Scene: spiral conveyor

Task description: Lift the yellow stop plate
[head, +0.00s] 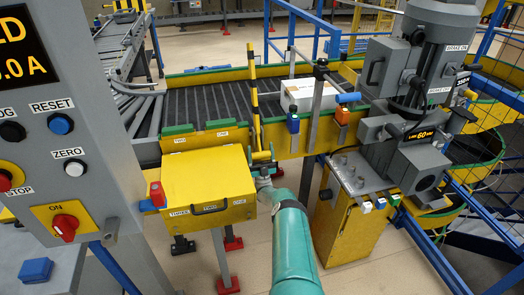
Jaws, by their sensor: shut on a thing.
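The yellow stop plate (252,85) is a narrow upright piece with dark bands. It stands at the near edge of the conveyor, right of the yellow box. My teal arm reaches up from the bottom of the head view. My gripper (263,162) is at the plate's lower end and is shut on it. The fingers are small and partly hidden here, so the exact contact is hard to see.
A yellow box (208,181) with a dark handle sits close left of my gripper. A white carton (308,95) stands on the roller conveyor (205,105) behind. A grey motor unit (420,70) rises at right. A control panel (62,130) fills the left.

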